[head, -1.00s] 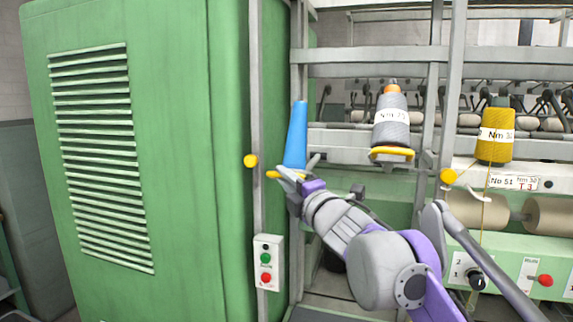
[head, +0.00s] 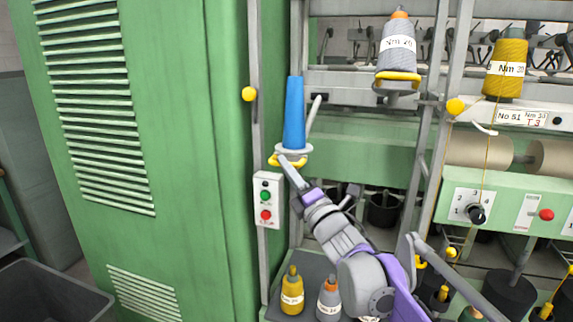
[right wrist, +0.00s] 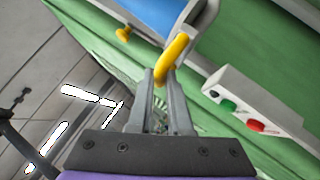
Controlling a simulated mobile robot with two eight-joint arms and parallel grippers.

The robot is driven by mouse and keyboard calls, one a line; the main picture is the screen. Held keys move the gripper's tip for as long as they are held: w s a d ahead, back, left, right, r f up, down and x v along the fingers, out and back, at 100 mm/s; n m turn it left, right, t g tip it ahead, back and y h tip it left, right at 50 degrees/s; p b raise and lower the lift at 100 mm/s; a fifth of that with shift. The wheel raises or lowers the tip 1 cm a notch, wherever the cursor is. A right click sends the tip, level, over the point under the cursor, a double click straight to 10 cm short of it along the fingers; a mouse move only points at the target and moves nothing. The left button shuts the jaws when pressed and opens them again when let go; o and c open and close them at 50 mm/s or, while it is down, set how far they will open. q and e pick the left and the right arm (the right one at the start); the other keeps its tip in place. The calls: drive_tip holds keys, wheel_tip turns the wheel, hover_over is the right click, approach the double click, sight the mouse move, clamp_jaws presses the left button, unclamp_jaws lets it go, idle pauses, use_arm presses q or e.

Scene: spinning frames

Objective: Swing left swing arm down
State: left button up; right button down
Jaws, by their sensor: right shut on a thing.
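The left swing arm (head: 313,117) is a grey bar by the green cabinet's post, with a grey plate (head: 301,148) at its lower end. A tall blue cone (head: 294,112) stands almost upright on the plate. A yellow handle (head: 274,160) sits at the plate's front edge. My right gripper (head: 286,162) is shut on this handle, just below the plate. In the right wrist view, the yellow handle (right wrist: 175,55) is between the fingertips, with the blue cone (right wrist: 150,15) beyond. My left gripper is out of view.
A button box (head: 267,200) hangs on the post just below left of the gripper. Yellow and grey cones (head: 292,292) stand on a low shelf. A grey bin (head: 50,290) is at lower left.

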drive_tip(key=shift+f, duration=0.1)
idle(0.3)
drive_tip(key=c, duration=0.8)
unclamp_jaws()
drive_tip(key=shift+w, duration=0.1)
drive_tip(key=shift+c, duration=0.2)
drive_tip(key=v, duration=1.1)
drive_tip(key=shift+b, duration=0.4)
drive_tip(key=shift+w, duration=0.1)
